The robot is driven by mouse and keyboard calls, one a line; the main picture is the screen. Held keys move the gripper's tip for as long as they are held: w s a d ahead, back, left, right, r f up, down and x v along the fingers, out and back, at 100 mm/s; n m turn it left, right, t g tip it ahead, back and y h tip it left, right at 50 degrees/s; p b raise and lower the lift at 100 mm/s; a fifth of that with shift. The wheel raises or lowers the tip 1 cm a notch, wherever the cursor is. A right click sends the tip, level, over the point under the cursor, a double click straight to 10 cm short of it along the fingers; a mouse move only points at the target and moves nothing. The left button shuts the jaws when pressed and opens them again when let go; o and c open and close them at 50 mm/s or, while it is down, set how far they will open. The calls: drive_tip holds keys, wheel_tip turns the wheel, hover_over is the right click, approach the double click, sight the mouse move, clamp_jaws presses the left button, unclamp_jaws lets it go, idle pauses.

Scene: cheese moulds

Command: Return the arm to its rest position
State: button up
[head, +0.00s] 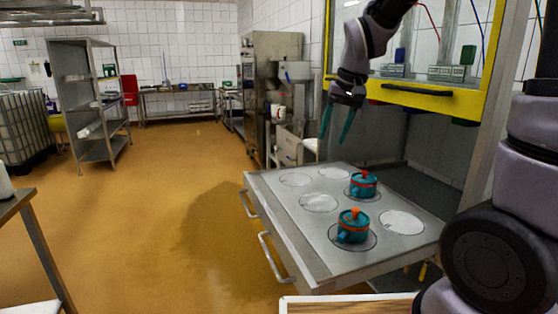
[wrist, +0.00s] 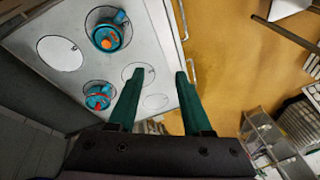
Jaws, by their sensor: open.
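My gripper (head: 337,122) hangs above the far part of the metal worktop (head: 300,232), fingers pointing down. Its two green fingers are apart with nothing between them; they also show in the wrist view (wrist: 155,85). Two teal moulds with lids stand upright on round marked spots of the worktop. The nearer mould (head: 353,226) has an orange knob and also shows in the wrist view (wrist: 107,32). The farther mould (head: 363,184) has a red knob and also shows in the wrist view (wrist: 98,97). My gripper is apart from both moulds.
A yellow-framed glass panel (head: 437,97) with a black handle stands behind the worktop, close to my arm. Several round spots (head: 318,203) on the worktop are empty. A steel shelf rack (head: 92,110) stands at left. The orange floor (head: 170,200) between is clear.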

drive_tip(key=s+d+r+m+t, duration=0.1)
drive_tip(key=s+d+r+t, duration=0.1)
drive_tip(key=s+d+r, duration=0.2)
drive_tip(key=s+d+r+m+t, duration=0.2)
drive_tip(key=s+d+r, duration=0.3)
drive_tip(key=s, duration=0.6)
drive_tip(key=shift+d+r, duration=0.25)
drive_tip(key=shift+d, duration=0.8)
